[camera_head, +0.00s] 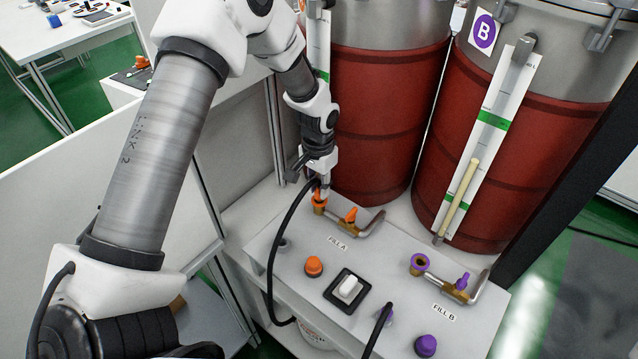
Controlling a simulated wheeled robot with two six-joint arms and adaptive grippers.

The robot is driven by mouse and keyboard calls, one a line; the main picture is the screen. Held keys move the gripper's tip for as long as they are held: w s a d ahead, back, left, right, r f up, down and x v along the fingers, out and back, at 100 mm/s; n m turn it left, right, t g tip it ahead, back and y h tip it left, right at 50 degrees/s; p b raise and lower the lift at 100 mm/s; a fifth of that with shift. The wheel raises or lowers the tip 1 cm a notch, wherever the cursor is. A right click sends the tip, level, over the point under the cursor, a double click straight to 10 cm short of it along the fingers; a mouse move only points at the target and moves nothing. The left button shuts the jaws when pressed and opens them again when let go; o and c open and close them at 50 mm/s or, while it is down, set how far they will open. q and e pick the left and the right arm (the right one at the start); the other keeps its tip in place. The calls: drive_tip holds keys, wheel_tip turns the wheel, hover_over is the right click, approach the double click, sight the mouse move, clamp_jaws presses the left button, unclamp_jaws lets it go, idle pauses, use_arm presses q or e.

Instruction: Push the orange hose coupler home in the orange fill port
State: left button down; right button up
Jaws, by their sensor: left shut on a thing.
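My left gripper (320,184) points down over the orange fill port (318,208), at the back left of the grey panel marked FILL A. It is shut on the orange hose coupler (319,197), with a black hose (278,245) curving down from it. The coupler is upright and at the mouth of the port. The gripper covers much of it, so I cannot tell how deep it sits. An orange valve handle (351,215) stands on the pipe just right of the port. My right gripper is not in view.
The panel (300,240) also bears an orange cap (314,266), a white rocker switch (348,288), a purple fill port (420,263), a purple valve handle (463,281) and a purple cap (426,345). Two red-banded drums (375,120) (540,150) stand close behind. A second hose (378,330) rises in front.

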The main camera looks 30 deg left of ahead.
sight(318, 187)
use_arm(q)
drive_tip(key=shift+f, duration=0.45)
drive_tip(key=c, duration=0.9)
unclamp_jaws()
wheel_tip(318, 187, up, 12)
drive_tip(key=shift+a, duration=0.1)
